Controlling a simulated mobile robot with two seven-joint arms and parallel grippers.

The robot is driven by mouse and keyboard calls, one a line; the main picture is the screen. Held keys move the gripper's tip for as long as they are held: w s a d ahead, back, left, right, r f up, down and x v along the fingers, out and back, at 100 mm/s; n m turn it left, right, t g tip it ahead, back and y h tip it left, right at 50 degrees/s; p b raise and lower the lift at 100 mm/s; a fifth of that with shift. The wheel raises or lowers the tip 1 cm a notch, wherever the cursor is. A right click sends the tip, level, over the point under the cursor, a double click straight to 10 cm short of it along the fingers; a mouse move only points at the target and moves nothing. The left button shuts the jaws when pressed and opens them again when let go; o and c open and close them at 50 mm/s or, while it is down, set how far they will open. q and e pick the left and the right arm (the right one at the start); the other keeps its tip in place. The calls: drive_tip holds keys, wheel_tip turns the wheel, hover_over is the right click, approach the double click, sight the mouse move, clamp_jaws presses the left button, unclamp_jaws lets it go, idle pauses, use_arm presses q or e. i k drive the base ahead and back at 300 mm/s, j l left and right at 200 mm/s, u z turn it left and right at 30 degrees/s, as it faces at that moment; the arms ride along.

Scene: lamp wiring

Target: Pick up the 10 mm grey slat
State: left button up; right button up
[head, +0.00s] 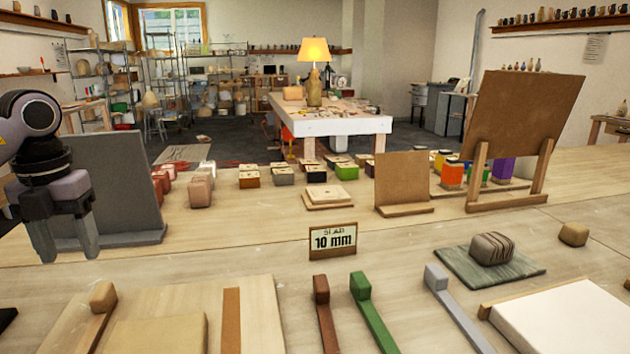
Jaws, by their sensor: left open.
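A grey slat (458,312) with a raised block at its far end lies on the near table, right of centre, its near end cut off by the picture's bottom edge. A green slat (374,318) and a brown slat (325,322) of similar shape lie to its left. A small sign (333,241) reading "10 mm" stands behind the brown and green slats. My left gripper (69,256) points down at the far left, open and empty, well away from the grey slat. My right gripper is not in view.
A white slab (565,318) lies right of the grey slat. A striped brown block (491,248) sits on a grey-green mat (455,266) behind it. A wooden board (262,300) lies at left. Upright panels (402,180) stand farther back.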

sight(436, 280)
drive_tip(key=k, duration=1.4)
